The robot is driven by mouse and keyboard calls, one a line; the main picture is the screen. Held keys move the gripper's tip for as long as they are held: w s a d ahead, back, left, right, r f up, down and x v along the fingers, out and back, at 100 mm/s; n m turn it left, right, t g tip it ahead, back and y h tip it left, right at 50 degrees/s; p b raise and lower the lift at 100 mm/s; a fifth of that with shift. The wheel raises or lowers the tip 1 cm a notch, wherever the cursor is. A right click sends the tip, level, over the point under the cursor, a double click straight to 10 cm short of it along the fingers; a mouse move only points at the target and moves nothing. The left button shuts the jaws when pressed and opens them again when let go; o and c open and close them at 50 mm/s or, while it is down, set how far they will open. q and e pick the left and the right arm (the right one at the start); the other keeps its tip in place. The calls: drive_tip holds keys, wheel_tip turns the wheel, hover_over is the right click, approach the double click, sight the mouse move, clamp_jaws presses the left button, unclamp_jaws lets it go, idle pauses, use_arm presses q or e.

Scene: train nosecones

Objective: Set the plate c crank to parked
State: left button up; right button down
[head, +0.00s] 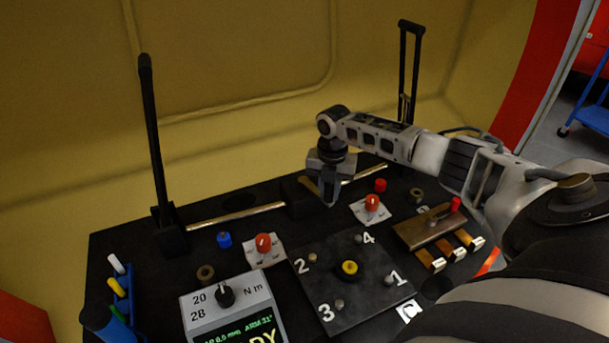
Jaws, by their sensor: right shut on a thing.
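A black plate (315,285) marked 1 to 4 has a yellow hub (349,267) and several small studs. A tag lettered C (408,311) lies at its right corner. A crank-like grey arm with a red knob (455,204) sits on a brown block (412,237) at the right; I cannot tell whether it is the plate c crank. My right gripper (330,200) points down above the console, behind the black plate and left of the right red dial. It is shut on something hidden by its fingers. My left gripper is not in view.
A tall black lever (154,140) stands at left, another (409,65) at back right. Red dials (263,243) (371,203) sit on white plates. A torque display box (232,305) is at front. My right arm crosses the right side.

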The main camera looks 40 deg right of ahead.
use_arm(q)
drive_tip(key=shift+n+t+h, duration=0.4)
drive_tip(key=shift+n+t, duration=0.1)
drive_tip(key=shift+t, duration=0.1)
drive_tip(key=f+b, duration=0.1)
drive_tip(key=b, duration=0.2)
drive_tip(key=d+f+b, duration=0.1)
drive_tip(key=b, duration=0.3)
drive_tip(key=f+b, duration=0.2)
drive_tip(key=b, duration=0.2)
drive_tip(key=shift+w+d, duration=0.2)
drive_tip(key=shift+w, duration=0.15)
use_arm(e)
drive_tip(key=w+d+n, duration=0.4)
drive_tip(key=d, duration=0.5)
drive_tip(key=shift+w, duration=0.4)
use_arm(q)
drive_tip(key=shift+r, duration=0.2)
use_arm(e)
drive_tip(key=shift+n, duration=0.3)
drive_tip(key=c, duration=1.3)
unclamp_jaws()
drive_tip(key=shift+a, duration=0.1)
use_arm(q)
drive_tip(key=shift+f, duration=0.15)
use_arm(e)
drive_tip(key=shift+o, duration=0.2)
drive_tip(key=shift+w, duration=0.1)
drive_tip(key=shift+r, duration=0.1)
